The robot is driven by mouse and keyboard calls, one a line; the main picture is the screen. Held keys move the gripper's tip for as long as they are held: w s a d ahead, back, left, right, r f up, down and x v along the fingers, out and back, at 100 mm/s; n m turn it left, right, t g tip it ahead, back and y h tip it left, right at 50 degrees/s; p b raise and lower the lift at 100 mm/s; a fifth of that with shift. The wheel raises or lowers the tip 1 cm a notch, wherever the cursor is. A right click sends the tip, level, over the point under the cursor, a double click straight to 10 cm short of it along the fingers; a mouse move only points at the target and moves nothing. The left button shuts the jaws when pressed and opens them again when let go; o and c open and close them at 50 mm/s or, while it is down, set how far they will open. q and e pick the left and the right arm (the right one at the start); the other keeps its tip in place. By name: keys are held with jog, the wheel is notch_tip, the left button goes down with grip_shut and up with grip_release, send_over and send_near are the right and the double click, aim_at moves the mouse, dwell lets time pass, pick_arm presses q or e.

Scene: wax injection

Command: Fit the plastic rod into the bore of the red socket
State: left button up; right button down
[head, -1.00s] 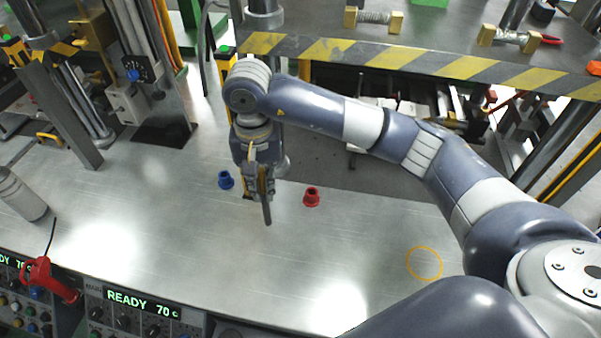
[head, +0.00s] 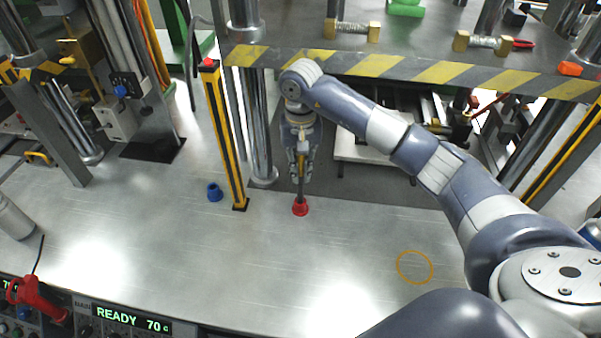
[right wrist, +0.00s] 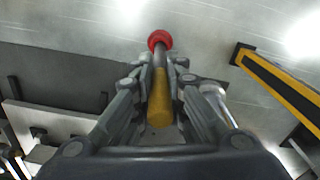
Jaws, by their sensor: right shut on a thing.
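The red socket (head: 300,209) stands on the metal table near its back edge. My right gripper (head: 301,172) is shut on the plastic rod (head: 300,192), pointing down above the socket. In the right wrist view the rod has an amber part (right wrist: 160,105) between the fingers and a grey part running to the red socket (right wrist: 159,39). The rod's far end overlaps the socket's top in both views. I cannot tell whether it is inside the bore or just above it. The bore is hidden. My left gripper is not in view.
A blue socket (head: 215,193) stands left of the red one. A yellow-and-black post (head: 226,140) rises between them, behind. A striped beam (head: 400,66) crosses behind my right arm. An orange ring mark (head: 415,267) lies on clear table at the right.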

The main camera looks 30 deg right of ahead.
jog(key=shift+f, duration=0.65)
jog(key=shift+r, duration=0.1)
jog(key=c, duration=1.8)
grip_release()
jog(key=shift+o, duration=0.8)
jog(key=shift+r, duration=0.25)
notch_tip(320, 180, up, 6)
jog(key=b, duration=0.2)
jog(key=shift+r+b, duration=0.25)
jog(key=shift+b, duration=0.15)
notch_tip(320, 180, up, 4)
jog(key=shift+f, duration=0.1)
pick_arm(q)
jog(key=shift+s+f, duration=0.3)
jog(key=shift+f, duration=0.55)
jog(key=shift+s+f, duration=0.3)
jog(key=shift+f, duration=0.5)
pick_arm(e)
jog(key=shift+r, duration=0.65)
